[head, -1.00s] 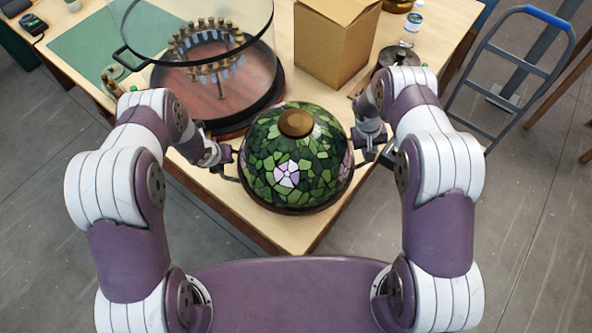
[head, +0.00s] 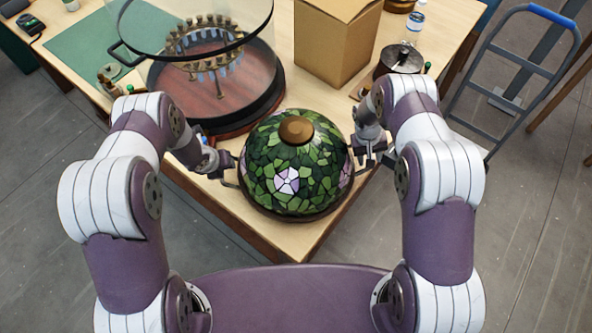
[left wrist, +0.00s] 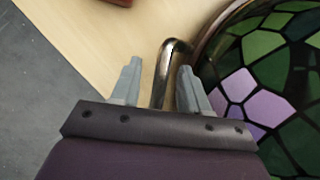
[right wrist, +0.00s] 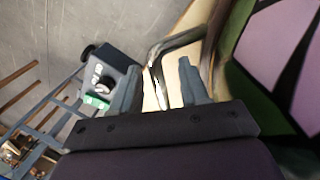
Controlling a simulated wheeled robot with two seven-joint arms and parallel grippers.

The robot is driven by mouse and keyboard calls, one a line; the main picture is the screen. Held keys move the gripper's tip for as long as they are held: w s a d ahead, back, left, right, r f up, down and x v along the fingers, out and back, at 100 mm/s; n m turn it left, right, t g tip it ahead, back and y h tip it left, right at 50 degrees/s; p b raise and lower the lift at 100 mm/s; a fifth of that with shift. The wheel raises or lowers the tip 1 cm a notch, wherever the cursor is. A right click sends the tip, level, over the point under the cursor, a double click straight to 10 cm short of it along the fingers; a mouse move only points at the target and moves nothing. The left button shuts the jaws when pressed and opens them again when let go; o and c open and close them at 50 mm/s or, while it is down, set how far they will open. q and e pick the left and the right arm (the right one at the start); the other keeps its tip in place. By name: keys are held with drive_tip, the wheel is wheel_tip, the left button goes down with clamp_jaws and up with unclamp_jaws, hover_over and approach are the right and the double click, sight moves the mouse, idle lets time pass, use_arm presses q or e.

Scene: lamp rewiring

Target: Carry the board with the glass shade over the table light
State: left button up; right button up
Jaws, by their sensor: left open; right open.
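The domed glass shade (head: 298,178) of green leaded pieces with pale pink flowers and a brown cap sits upright on its round dark board (head: 257,207) near the table's front corner. My left gripper (head: 230,165) is open at the board's left side. In the left wrist view its fingers (left wrist: 158,85) stand either side of a bent metal handle (left wrist: 168,75). My right gripper (head: 369,158) is open at the right side, with the other handle (right wrist: 160,65) between its fingers (right wrist: 158,88). I cannot tell which thing is the table light.
A round wood-floored tray (head: 262,120) with a ring of brass holders (head: 205,42) and clear glass above stands behind left. A cardboard box (head: 335,45) and a dark round object (head: 398,60) stand behind right. A ladder-like frame (head: 520,65) stands right of the table.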

drive_tip(key=shift+s+r, duration=0.1)
drive_tip(key=shift+r, duration=0.05)
use_arm(q)
drive_tip(key=v, duration=1)
drive_tip(key=shift+r, duration=0.3)
use_arm(e)
drive_tip(key=v, duration=1.2)
use_arm(q)
drive_tip(key=shift+s, duration=0.15)
